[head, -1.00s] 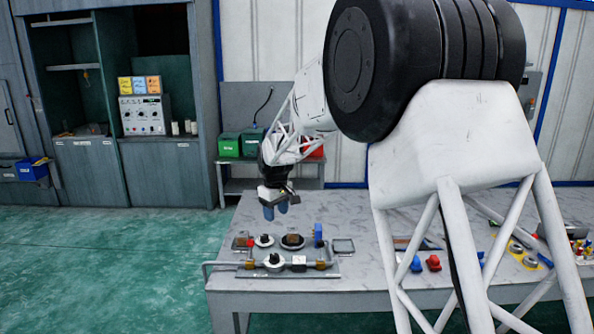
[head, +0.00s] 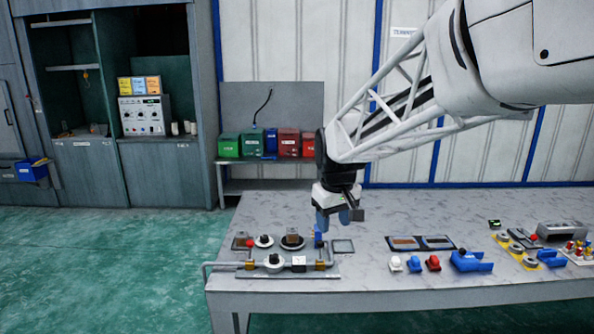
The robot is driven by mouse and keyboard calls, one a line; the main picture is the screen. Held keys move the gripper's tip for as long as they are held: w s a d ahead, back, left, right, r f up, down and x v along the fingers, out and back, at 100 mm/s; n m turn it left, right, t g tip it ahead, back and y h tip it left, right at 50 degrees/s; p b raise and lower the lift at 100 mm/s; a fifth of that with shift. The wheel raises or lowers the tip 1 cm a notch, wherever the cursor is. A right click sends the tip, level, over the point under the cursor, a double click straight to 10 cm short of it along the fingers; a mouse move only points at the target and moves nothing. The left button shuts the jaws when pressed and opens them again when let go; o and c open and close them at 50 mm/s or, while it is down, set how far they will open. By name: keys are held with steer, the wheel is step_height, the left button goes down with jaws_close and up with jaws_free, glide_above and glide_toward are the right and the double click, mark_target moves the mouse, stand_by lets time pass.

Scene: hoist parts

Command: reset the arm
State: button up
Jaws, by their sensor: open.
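My gripper (head: 338,218) hangs from my arm above the back left part of the table, with its blue fingertips pointing down. It is open, and nothing shows between the fingers. It is above and slightly behind the small blue part at the right end of the hoist parts panel (head: 245,277). From this angle I cannot tell the exact height of the fingertips over the table (head: 360,290).
A square frame (head: 343,246) lies right of the panel. White, blue and red (head: 432,263) pieces, a blue tool (head: 470,262) and yellow-based parts (head: 518,250) lie on the right side. Coloured bins (head: 289,142) stand behind. The table's front middle is clear.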

steer(key=s+d+f+m, duration=0.1)
steer(key=s+d, duration=0.2)
steer(key=s, duration=0.7)
steer(key=s+d+f+m, duration=0.2)
steer(key=s+d, duration=0.1)
steer(key=s, duration=0.7)
steer(key=s+d+f+m+t, duration=0.1)
steer(key=s+d, duration=0.3)
steer(key=s, duration=0.6)
steer(key=shift+s+f+m, duration=0.3)
steer(key=shift+s+m, duration=0.1)
steer(key=shift+m, duration=0.3)
